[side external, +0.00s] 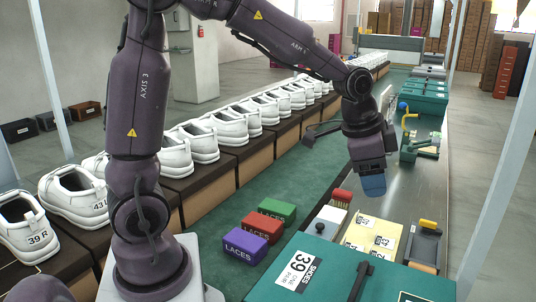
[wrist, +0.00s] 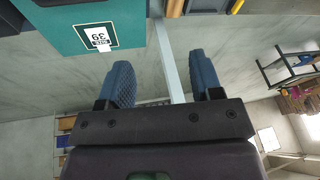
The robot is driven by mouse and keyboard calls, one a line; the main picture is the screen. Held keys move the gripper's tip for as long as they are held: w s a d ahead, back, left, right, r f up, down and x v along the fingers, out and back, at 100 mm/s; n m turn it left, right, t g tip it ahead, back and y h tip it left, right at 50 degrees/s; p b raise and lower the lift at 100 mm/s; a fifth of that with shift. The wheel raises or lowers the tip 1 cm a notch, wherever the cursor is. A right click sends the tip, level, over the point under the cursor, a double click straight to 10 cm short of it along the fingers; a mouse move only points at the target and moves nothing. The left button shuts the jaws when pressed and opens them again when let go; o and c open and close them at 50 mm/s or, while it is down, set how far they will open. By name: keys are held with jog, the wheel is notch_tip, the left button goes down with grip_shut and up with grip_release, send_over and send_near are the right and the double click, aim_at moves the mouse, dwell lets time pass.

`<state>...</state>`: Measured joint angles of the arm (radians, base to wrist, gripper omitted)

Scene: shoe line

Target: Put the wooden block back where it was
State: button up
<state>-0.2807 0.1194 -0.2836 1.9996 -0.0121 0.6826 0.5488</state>
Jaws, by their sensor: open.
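I cannot make out a wooden block for certain in either view. My gripper (side external: 373,186) hangs above the metal bench in the side external view, with blue fingertips pointing down. In the wrist view my gripper (wrist: 163,80) has its two blue ribbed fingers well apart, with nothing held between them. A small red and tan item (side external: 341,198) lies on the bench below and left of the gripper. It is too small to identify.
Purple (side external: 245,247), red (side external: 260,228) and green (side external: 277,211) laces boxes sit on the green mat. Yellow cards (side external: 370,236) and a grey tray (side external: 423,248) lie near a teal box (side external: 330,277), also in the wrist view (wrist: 62,30). White shoes (side external: 232,127) line the conveyor.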

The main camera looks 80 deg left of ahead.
jog(key=s+r+n, duration=0.3)
jog(key=s, duration=0.6)
jog(key=s+r+n+t, duration=0.1)
jog(key=s+r+n, duration=0.1)
jog(key=s, duration=0.8)
jog(key=shift+s+r+n+t, duration=0.2)
jog(key=shift+r+n+t, duration=0.15)
jog(key=shift+n, duration=0.25)
jog(key=shift+a+r, duration=0.1)
